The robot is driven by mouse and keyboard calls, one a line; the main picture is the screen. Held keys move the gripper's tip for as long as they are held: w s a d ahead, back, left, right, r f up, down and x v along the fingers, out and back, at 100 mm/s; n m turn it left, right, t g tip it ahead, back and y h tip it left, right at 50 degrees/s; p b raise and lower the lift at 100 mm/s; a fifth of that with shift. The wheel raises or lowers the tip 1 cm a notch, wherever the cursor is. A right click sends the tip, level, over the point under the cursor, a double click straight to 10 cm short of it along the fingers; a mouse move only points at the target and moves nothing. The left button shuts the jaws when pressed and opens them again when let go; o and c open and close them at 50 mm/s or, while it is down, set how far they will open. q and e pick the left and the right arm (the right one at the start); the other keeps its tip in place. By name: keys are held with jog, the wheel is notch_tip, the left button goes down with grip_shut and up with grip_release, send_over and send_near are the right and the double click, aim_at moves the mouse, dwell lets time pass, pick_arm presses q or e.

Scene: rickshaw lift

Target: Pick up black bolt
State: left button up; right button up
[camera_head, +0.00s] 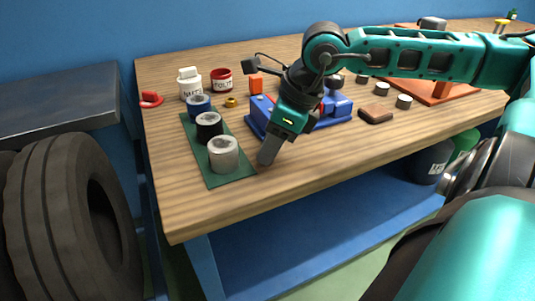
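I cannot make out a separate black bolt. A dark green mat (228,178) at the left of the table holds a row of three round cups or cylinders: a blue one (200,107) at the back, a black one (209,128) in the middle and a silver-grey one (223,154) in front. My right gripper (268,153) points down just right of the grey cylinder, near the mat's edge. Only a grey finger shows, so I cannot tell whether it is open or holds anything. My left gripper is not in view.
A blue fixture (334,112) stands behind my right gripper. A white jar (190,86), a red jar (221,80), an orange block (256,86) and a yellow ring (231,102) stand behind the mat. A brown block (375,115) lies further right. The table's front strip is clear.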

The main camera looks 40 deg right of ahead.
grip_shut()
jog(key=shift+r, duration=0.15)
notch_tip(320, 180, up, 10)
jog(key=p, duration=0.2)
dwell(0.3)
